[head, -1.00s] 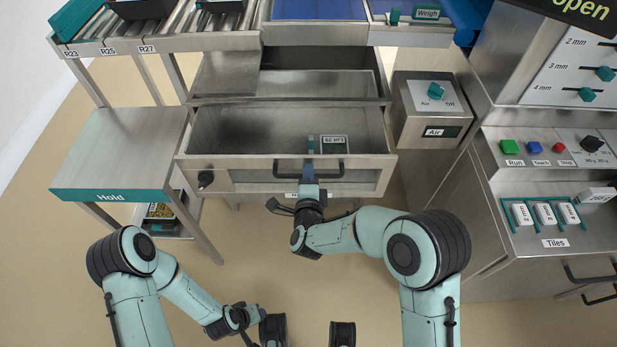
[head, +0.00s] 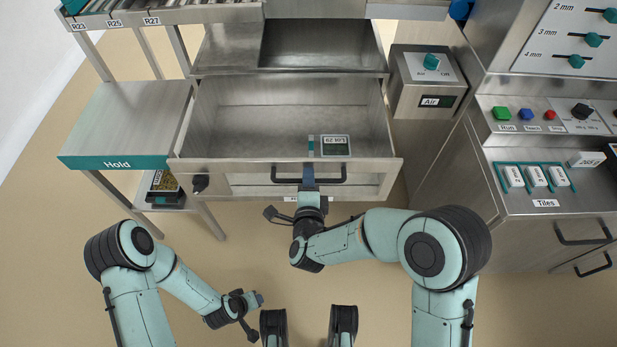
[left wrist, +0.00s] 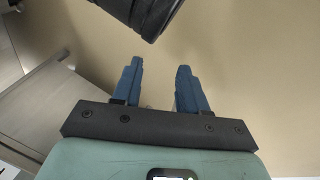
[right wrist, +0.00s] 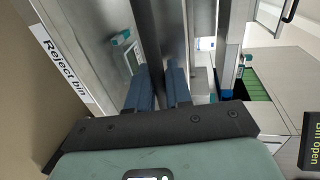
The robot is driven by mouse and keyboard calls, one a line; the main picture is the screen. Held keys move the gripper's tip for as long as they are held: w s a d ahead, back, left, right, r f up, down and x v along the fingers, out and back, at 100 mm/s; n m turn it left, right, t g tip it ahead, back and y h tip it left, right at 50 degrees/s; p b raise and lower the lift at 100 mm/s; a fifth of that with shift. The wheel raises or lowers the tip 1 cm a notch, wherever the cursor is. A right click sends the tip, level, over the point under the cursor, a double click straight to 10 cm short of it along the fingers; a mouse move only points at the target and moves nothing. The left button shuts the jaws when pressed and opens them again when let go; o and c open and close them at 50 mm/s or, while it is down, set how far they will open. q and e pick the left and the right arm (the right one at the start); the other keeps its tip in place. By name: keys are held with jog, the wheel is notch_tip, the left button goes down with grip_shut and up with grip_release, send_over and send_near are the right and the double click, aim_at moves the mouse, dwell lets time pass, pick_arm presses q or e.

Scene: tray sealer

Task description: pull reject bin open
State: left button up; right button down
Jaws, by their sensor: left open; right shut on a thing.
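The reject bin (head: 225,165) is a steel drawer in the middle of the head view, standing open with its inside showing. A small device with a dark display (head: 335,146) shows inside it, near the front. My right gripper (head: 309,180) is shut on the dark bar handle (head: 332,181) on the bin's front. In the right wrist view the blue fingers (right wrist: 160,88) close on the bar, beside the "Reject bin" label (right wrist: 62,66). My left gripper (head: 257,300) is low at the left, away from the bin. Its fingers (left wrist: 160,85) are apart and empty in the left wrist view.
The Hold table (head: 130,120) stands left of the bin, with a container (head: 163,186) on its lower shelf. The Air box (head: 422,90) and the Tiles cabinet (head: 520,200) stand to the right. Floor is clear between the bin and my arms.

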jog(key=c, duration=1.2)
grip_release()
pick_arm(q)
jog(key=shift+s+d+r+g+p, duration=0.15)
jog(key=shift+s+d+r+p, duration=0.2)
jog(key=shift+s, duration=0.25)
jog(key=shift+s+d+r+g+p, duration=0.15)
jog(key=shift+s+d+r+p, duration=0.15)
jog(key=shift+s, duration=0.25)
pick_arm(e)
jog(key=v, duration=1.3)
jog(key=shift+s, duration=0.2)
